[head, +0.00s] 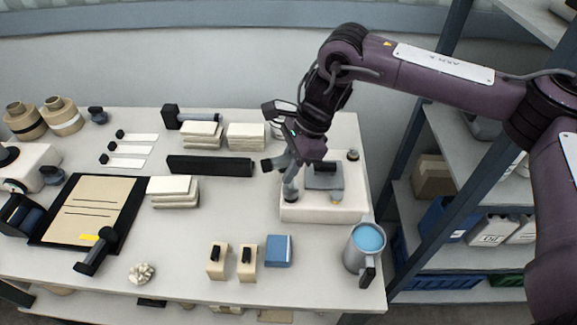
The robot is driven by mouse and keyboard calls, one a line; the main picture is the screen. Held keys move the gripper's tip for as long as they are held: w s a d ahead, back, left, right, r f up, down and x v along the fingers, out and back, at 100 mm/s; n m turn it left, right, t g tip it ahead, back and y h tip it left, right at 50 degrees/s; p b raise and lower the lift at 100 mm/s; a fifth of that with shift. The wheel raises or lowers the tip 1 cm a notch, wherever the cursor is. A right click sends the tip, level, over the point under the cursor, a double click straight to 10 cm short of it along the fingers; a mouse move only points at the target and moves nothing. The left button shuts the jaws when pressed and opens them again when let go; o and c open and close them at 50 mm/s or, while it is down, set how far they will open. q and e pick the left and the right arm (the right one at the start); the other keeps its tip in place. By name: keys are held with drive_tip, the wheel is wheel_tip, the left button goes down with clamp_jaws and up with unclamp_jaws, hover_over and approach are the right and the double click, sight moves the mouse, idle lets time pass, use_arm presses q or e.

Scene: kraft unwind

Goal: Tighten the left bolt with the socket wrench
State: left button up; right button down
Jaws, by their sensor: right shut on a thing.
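A white block (315,214) sits at the right part of the table, with a grey box-shaped part (326,177) on top. My right gripper (291,160) reaches in from the right above the block's left side. It is shut on the socket wrench (290,182), which points down at a dark round piece (291,196) at the block's front left, where the left bolt would be. The wrench and gripper hide the bolt, and I cannot tell whether the socket is seated on it. Another dark bolt-like piece (352,155) shows at the back right. My left gripper is not in view.
A grey mug (353,257) with blue contents stands near the front right corner. A blue box (278,251) and two tan blocks (218,262) stand at the front. A long black bar (210,166) and white stacks (174,190) lie left of the block. Shelving (459,155) rises at right.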

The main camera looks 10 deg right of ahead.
drive_tip(key=shift+f+m+t+b, duration=0.1)
drive_tip(key=shift+m+t+b, duration=0.2)
drive_tip(key=shift+m, duration=0.8)
drive_tip(key=shift+w+m+t+b, duration=0.1)
drive_tip(key=shift+m+t+b, duration=0.25)
drive_tip(key=shift+m, duration=0.45)
drive_tip(key=shift+m+t, duration=0.25)
drive_tip(key=shift+m, duration=0.75)
drive_tip(key=shift+m+t, duration=0.4)
drive_tip(key=shift+m, duration=0.1)
drive_tip(key=shift+w, duration=0.1)
